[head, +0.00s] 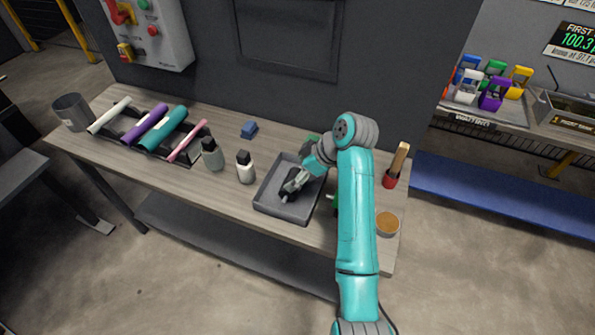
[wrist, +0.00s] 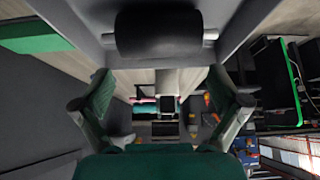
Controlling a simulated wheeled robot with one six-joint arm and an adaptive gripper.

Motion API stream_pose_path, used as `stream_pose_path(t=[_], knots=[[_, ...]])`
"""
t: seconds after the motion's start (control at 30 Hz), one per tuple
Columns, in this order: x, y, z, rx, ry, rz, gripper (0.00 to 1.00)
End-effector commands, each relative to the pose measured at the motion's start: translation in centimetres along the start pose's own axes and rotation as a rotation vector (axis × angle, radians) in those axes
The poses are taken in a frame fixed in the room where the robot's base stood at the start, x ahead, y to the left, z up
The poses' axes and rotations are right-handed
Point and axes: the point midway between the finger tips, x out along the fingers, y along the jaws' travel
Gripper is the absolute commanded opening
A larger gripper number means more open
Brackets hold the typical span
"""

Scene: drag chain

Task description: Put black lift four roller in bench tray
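The bench tray (head: 262,200) is a shallow dark grey tray on the wooden bench. My gripper (head: 290,188) is low inside it, partly screened by my teal arm in the head view. In the wrist view, a black roller (wrist: 158,32) with a pale metal shaft end lies at the top, with grey tray walls around it. My gripper's two green-padded fingers (wrist: 162,92) are spread wide, with nothing between them. The roller appears apart from the fingers. In the head view the roller is hard to tell from the dark gripper.
Several coloured rolls lie on a rack (head: 187,158) further left.

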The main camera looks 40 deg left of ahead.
Motion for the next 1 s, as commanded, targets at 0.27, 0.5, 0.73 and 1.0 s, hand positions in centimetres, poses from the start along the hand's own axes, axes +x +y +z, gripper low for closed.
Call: stream_pose_path(t=[0.27,0.5,0.73,1.0], knots=[[0.0,0.0,0.1,0.001,-0.001,-0.001,1.0],[-2.3,0.1,0.0,0.001,0.001,0.003,1.0],[-5.8,0.1,0.0,0.0,0.001,0.003,1.0],[-7.5,0.0,0.0,0.001,0.0,0.0,1.0]])
